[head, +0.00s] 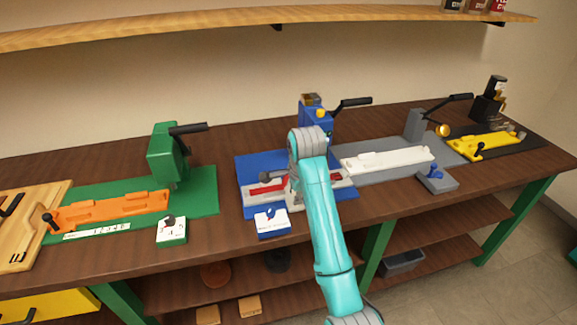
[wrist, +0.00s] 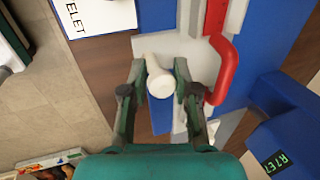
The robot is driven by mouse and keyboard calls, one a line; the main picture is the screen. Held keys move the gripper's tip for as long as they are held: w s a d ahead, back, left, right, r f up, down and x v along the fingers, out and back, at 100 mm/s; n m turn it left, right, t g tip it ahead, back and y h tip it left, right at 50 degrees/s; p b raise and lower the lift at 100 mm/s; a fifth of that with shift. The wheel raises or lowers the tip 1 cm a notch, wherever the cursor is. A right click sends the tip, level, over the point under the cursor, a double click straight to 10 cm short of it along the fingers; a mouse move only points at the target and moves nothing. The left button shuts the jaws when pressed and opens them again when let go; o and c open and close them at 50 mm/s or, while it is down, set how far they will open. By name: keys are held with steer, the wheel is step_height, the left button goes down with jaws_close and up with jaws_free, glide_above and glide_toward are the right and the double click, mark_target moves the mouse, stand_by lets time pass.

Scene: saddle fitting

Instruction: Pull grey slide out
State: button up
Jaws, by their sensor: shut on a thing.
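In the wrist view my gripper (wrist: 158,80) is closed around a pale knob (wrist: 157,72) with a blue cylindrical part below it, one finger on each side. Beside the knob lies a light grey slide piece (wrist: 197,65); whether the knob is fixed to it I cannot tell. A red handle (wrist: 225,65) curves along the slide's right side. In the head view the blue station (head: 245,170) stands mid-bench with a red bar (head: 268,186) on a light grey part. My arm hides the gripper and part of the station there.
A white card (wrist: 95,15) on a blue holder and a green-digit display (wrist: 277,160) flank the gripper. In the head view a green press (head: 167,155) with an orange slide (head: 115,208) stands left; a white slide (head: 385,160) and yellow slide (head: 485,146) lie right.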

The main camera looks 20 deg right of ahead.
steer(key=shift+s+f, duration=0.15)
steer(key=shift+s, duration=0.55)
steer(key=shift+s+f, duration=0.1)
steer(key=shift+s, duration=0.45)
stand_by(0.3)
steer(key=o, duration=0.8)
steer(key=shift+c, duration=0.2)
steer(key=shift+r, duration=0.25)
